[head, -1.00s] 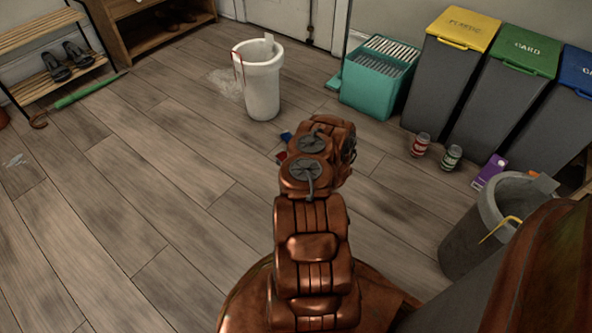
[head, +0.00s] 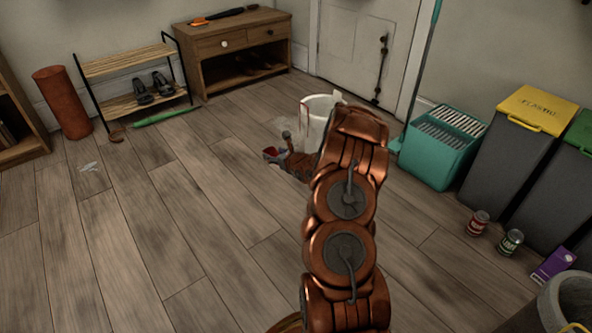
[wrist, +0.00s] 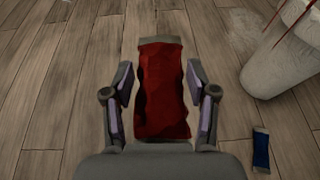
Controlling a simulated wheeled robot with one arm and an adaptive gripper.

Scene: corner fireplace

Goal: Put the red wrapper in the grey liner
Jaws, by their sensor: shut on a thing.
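The red wrapper (wrist: 161,95) is crinkled and dark red, and it is gripped lengthwise between the two fingers of my gripper (wrist: 160,82) in the wrist view. My gripper is shut on it, above the plank floor. In the head view a bit of red (head: 269,152) shows at the end of my arm, left of the white bin; my arm hides much there. A grey bin with a thick grey rim (head: 553,297), apparently the grey liner, stands at the lower right of the head view, cut by the frame edge and far from my gripper.
A white bin (head: 314,115) with red strips on its rim stands close by; a blue packet (wrist: 261,148) lies on the floor near it. A teal crate (head: 437,160), lidded bins (head: 510,140), two cans (head: 478,222) and a purple carton (head: 553,264) line the right. Left floor is mostly clear.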

